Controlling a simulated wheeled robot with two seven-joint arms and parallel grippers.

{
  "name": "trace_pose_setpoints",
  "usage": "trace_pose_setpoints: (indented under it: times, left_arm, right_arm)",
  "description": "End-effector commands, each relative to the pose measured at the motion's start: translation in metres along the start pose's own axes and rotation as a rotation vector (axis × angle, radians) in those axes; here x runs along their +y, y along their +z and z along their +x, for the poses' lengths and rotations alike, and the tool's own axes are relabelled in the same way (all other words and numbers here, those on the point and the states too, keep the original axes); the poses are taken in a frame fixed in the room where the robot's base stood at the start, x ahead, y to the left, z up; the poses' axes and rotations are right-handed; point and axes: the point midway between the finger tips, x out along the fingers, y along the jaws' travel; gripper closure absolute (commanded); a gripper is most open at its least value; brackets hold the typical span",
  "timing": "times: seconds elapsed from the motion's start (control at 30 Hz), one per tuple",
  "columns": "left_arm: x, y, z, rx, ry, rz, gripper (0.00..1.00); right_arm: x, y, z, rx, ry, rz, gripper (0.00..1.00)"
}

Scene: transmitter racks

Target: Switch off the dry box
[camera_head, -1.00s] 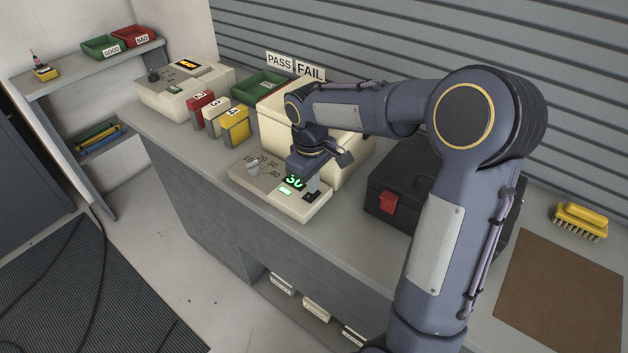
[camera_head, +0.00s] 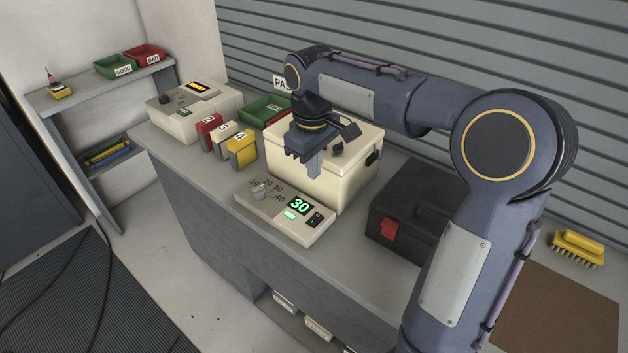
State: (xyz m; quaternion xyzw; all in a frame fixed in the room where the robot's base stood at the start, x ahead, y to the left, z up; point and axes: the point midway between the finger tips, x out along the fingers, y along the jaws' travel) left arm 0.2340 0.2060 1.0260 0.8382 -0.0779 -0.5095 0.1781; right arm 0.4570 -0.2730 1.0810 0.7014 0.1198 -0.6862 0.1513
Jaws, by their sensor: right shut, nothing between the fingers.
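The dry box is a cream box (camera_head: 342,178) on the bench, with a low control panel (camera_head: 270,221) in front of it. The panel has a grey knob (camera_head: 259,190) with a numbered scale, a display (camera_head: 299,205) lit green with "30", a lit green lamp (camera_head: 289,215) and a black rocker switch (camera_head: 315,219). My right gripper (camera_head: 314,170) is shut and empty, pointing down above the panel and in front of the cream box, apart from the switch. My left gripper is not in view.
A black case (camera_head: 412,205) with a red latch stands right of the cream box. Red, white and yellow blocks (camera_head: 242,149) and a green tray (camera_head: 265,109) stand to the left. Another device (camera_head: 194,110) is at the far left. A yellow brush (camera_head: 577,248) lies at the right.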

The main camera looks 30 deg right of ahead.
Motion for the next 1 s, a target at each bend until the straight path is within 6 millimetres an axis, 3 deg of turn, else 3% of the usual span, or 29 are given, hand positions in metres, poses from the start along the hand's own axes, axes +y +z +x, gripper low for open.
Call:
trace_pose_setpoints:
  times: [0.43, 0.6, 1.0]
  left_arm:
    - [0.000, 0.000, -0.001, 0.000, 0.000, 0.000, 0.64]
    - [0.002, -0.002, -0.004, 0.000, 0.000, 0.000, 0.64]
    - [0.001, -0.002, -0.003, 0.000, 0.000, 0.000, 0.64]
  right_arm:
    - [0.000, 0.000, -0.007, 0.000, 0.003, -0.001, 1.00]
    - [-0.010, 0.004, -0.011, -0.011, 0.068, -0.010, 1.00]
    - [-0.009, 0.004, 0.000, -0.013, 0.074, -0.007, 1.00]
